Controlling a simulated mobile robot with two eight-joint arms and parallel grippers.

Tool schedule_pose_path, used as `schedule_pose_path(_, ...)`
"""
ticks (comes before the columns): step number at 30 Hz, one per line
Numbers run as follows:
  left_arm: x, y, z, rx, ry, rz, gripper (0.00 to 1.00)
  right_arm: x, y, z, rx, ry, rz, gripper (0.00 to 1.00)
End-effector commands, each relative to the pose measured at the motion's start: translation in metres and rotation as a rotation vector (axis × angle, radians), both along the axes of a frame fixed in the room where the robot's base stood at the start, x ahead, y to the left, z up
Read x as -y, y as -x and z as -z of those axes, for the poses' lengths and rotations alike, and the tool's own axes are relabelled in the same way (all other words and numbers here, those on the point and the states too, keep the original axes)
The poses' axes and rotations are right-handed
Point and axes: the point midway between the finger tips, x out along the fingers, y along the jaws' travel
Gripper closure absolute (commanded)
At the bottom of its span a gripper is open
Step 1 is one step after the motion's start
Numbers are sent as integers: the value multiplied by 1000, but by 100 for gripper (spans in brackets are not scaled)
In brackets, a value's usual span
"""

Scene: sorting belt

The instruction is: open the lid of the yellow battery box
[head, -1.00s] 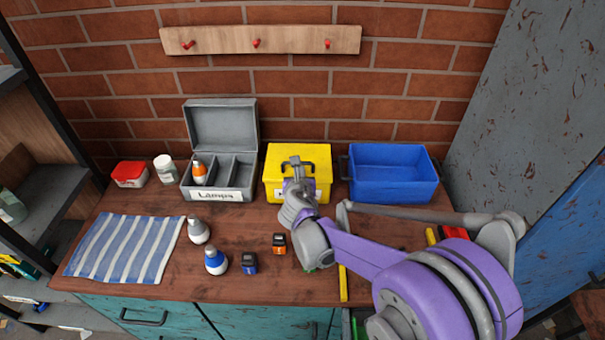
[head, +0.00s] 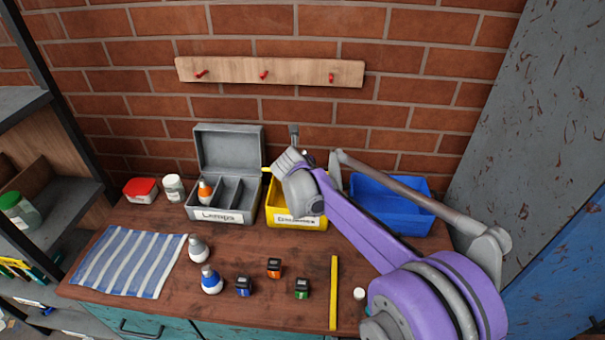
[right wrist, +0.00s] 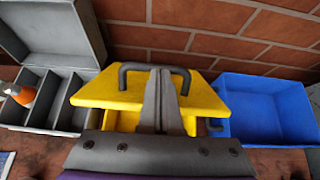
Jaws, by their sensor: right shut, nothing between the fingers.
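The yellow battery box (head: 272,211) stands at the back of the bench, with a white label on its front. In the head view its front opening shows, and its lid is mostly hidden behind my right arm. In the right wrist view the yellow lid (right wrist: 95,92) is raised off the box, with a dark handle (right wrist: 137,67) on it. My right gripper (head: 294,132) is above the box; its fingers (right wrist: 160,95) are shut and empty, in front of the lid. Whether they touch it I cannot tell. My left gripper is not in view.
A grey lamps box (head: 221,216) with its lid open stands close to the left. A blue bin (head: 412,215) stands to the right. Several bulbs and small batteries, a yellow bar (head: 334,290) and a striped cloth (head: 128,262) lie in front. A brick wall rises behind.

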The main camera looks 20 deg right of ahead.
Motion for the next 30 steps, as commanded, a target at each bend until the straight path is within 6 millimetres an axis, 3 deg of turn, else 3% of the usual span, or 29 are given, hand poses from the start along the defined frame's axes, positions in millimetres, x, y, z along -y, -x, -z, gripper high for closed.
schedule_pose_path(9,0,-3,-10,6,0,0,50,22,-44,-26,1,1,2,100)
schedule_pose_path(18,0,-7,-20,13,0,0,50,47,-85,-36,2,0,3,100)
schedule_pose_path(30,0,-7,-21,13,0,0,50,53,-90,-34,0,0,0,100)
